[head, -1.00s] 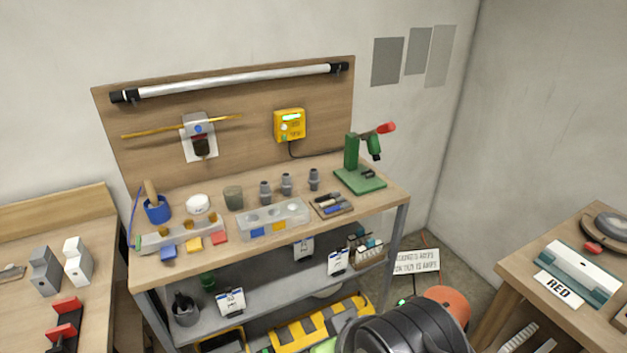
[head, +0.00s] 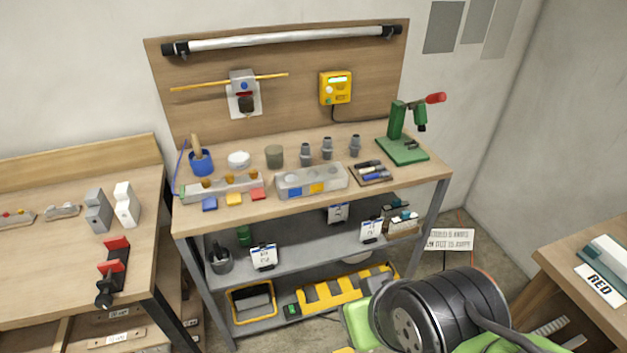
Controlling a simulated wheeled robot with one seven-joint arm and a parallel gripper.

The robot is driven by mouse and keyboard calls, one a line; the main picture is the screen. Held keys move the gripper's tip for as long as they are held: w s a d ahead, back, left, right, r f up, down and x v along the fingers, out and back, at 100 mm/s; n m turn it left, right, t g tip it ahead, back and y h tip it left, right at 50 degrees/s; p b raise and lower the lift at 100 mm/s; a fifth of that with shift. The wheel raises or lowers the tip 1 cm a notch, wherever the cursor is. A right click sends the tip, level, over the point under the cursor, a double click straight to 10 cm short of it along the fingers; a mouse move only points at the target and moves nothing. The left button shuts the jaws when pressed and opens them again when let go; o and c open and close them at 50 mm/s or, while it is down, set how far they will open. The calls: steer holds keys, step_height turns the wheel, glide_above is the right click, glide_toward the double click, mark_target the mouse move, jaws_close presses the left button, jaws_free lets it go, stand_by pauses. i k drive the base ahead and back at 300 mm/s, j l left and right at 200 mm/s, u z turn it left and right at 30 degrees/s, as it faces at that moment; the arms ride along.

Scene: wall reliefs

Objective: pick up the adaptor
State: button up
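Three small grey stepped fittings stand upright in a row on the workbench top: a left one (head: 305,151), a middle one (head: 326,149) and a right one (head: 355,146). They look like adaptors, but I cannot tell which one the task names. Nothing touches them. My arm shows at the lower right as a large dark ribbed cylinder with green parts, in front of the bench and well short of the fittings. My gripper's fingers are not in view.
The workbench (head: 300,204) also holds a grey-green cup (head: 275,156), a clear compartment box (head: 311,181), a tool tray (head: 371,174) and a green press (head: 403,149). A wooden table (head: 50,275) stands left and another (head: 580,257) right.

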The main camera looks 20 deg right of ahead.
mark_target(355, 146)
steer(key=i+l+u, duration=0.1)
steer(key=i+l, duration=0.2)
steer(key=i+l+u, duration=0.1)
steer(key=i+l, duration=0.15)
steer(key=l, duration=0.25)
steer(key=i+l+u, duration=0.1)
steer(key=i+l, duration=0.2)
steer(key=i+l+u, duration=0.1)
steer(key=i+l, duration=0.15)
steer(key=l, duration=0.3)
